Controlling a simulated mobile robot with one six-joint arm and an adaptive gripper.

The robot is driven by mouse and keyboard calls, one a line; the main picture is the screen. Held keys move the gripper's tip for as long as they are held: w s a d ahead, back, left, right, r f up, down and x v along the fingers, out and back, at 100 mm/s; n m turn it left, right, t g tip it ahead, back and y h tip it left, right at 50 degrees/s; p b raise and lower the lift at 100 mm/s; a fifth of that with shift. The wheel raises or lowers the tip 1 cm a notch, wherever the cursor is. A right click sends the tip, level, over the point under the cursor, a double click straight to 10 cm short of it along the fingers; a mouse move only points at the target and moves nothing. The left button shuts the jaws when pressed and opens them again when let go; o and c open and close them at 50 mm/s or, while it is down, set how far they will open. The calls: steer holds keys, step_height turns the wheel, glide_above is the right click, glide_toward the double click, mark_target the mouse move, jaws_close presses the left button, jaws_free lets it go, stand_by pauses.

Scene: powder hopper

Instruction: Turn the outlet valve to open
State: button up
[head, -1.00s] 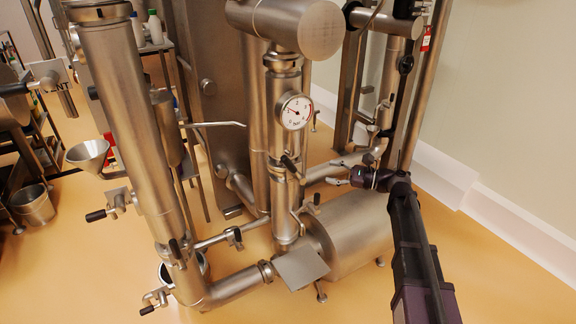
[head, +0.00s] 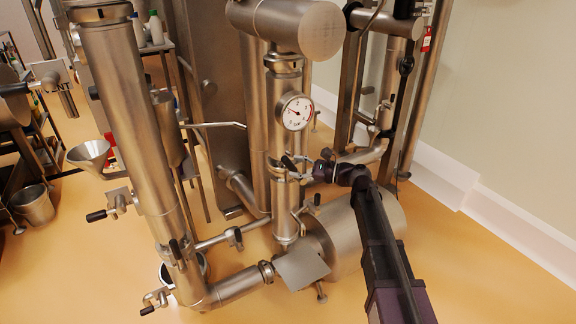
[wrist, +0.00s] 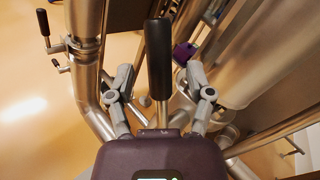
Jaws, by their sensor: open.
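A valve lever with a black grip (head: 288,162) sticks out from the upright steel pipe (head: 284,215), below the round gauge. In the wrist view the black grip (wrist: 158,60) stands upright in the middle of the picture, with its metal stem running down toward my palm. My gripper (head: 296,171) is at this lever, coming from the right. In the wrist view my gripper (wrist: 160,82) is open, with one grey finger on each side of the lever and a visible gap to both. I cannot tell how far the lever is turned.
A pressure gauge (head: 297,113) sits just above my gripper. A large horizontal steel cylinder (head: 345,235) lies below my arm. Other black-handled valves stand at the lower left (head: 155,300) and left (head: 100,214). Floor is clear at the right, by the wall.

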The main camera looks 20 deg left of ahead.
mark_target(294, 166)
steer(key=shift+s+a, duration=0.1)
steer(key=shift+a, duration=1.15)
jaws_close()
steer(key=shift+a, duration=0.3)
steer(key=shift+d, duration=0.3)
